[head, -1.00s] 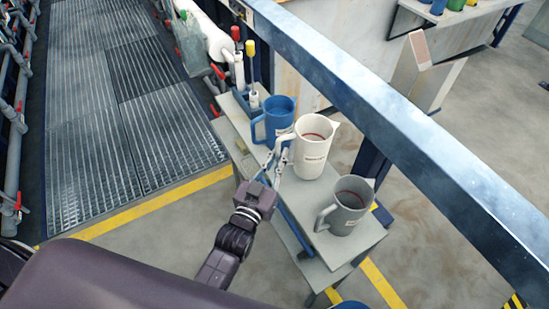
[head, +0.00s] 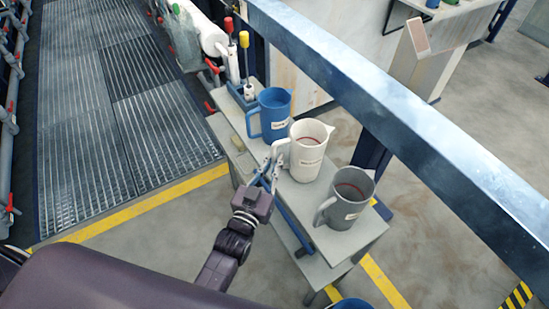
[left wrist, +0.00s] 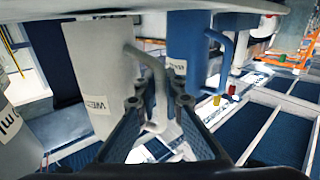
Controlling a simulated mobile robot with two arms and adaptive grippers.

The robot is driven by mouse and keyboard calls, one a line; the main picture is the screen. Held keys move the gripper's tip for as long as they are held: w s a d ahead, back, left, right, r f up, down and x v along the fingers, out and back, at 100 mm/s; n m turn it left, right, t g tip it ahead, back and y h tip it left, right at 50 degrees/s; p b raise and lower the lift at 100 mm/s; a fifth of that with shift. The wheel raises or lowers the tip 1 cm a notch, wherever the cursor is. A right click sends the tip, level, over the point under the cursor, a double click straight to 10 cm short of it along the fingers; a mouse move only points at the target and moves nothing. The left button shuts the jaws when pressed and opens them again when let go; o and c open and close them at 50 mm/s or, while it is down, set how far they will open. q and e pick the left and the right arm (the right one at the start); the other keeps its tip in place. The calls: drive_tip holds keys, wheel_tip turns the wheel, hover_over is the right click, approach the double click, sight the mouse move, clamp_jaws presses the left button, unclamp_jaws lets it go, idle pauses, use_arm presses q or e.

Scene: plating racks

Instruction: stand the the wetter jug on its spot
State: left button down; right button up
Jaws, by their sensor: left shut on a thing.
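The white jug (head: 306,158), with a dark red ring inside its rim, is upright over the grey cart top (head: 322,237), between the blue and grey jugs. Whether its base touches the top is unclear. In the left wrist view the white jug (left wrist: 92,60) shows a label starting "WE", partly hidden. My left gripper (head: 271,174) is at the jug's left side, shut on its handle; the fingers also show around the handle in the left wrist view (left wrist: 157,100). My right gripper is not seen.
A blue jug (head: 275,108) stands behind the white one, and a grey jug (head: 350,192) stands in front to the right. A blue rail (head: 380,110) runs along the cart's right side.

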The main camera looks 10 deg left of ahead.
use_arm(q)
drive_tip(key=shift+f+b, duration=0.3)
drive_tip(key=shift+f, duration=0.15)
idle(0.4)
drive_tip(key=c, duration=2)
unclamp_jaws()
drive_tip(key=shift+o, duration=0.2)
drive_tip(key=shift+f, duration=0.1)
drive_tip(key=shift+s, duration=0.1)
drive_tip(key=s+a, duration=0.2)
drive_tip(key=s, duration=1)
drive_tip(key=s+f+g, duration=0.3)
drive_tip(key=f, duration=0.7)
drive_tip(key=s+f+g, duration=0.2)
drive_tip(key=s+f, duration=0.1)
drive_tip(key=f, duration=0.7)
drive_tip(key=s+f+g, duration=0.3)
drive_tip(key=f, duration=0.6)
drive_tip(key=s+a+f+g+y, duration=0.1)
drive_tip(key=s+a+f+g, duration=0.3)
drive_tip(key=s+f, duration=0.5)
drive_tip(key=s+a+f+m+g+y, duration=0.1)
drive_tip(key=s+a+f+g, duration=0.3)
drive_tip(key=s+f, duration=0.6)
drive_tip(key=s+g, duration=0.1)
drive_tip(key=s, duration=0.5)
drive_tip(key=shift+a, duration=0.4)
